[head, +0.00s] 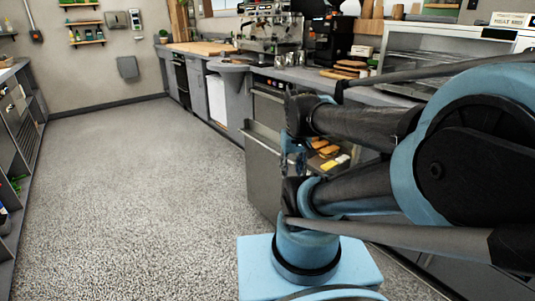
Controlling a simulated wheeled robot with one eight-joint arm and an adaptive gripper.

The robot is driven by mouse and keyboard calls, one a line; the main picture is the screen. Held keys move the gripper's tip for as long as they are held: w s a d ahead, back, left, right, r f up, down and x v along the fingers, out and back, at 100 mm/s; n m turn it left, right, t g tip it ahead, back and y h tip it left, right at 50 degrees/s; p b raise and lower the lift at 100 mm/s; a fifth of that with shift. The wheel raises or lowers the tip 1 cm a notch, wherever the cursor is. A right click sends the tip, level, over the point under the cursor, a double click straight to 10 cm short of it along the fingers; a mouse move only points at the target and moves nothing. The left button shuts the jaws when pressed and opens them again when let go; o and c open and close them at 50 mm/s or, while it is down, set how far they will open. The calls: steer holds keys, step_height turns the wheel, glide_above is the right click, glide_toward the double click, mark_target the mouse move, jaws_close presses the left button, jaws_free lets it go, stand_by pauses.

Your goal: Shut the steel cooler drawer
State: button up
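The steel cooler drawer (262,178) is pulled out from the counter, with its tall grey front standing out over the floor. Packets and bread-like food (328,150) show inside it. My arm crosses the right half of the head view and covers part of the drawer and the counter front behind it. The dark end of my arm, with what seems to be my gripper (292,120), is over or beside the drawer's near top edge. Its fingers cannot be made out, and whether it touches the drawer cannot be told.
Above the drawer is a control-panel strip (268,84). The counter holds an espresso machine (270,35), boards with bread (347,70) and a glass-fronted case (425,55). Shelves (22,125) line the left wall. The speckled floor (130,170) between is clear.

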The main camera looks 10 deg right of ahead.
steer(key=w+a+r+n+t, duration=0.1)
steer(key=w+r+n, duration=0.35)
steer(key=w, duration=1.25)
steer(key=n+t, duration=0.1)
steer(key=t, duration=0.1)
glide_toward(262, 144)
steer(key=shift+w+x, duration=0.15)
steer(key=shift+x, duration=1.95)
steer(key=shift+w+x, duration=0.15)
steer(key=shift+x, duration=1.9)
steer(key=shift+d+r, duration=0.1)
steer(key=shift+r, duration=0.05)
jaws_close()
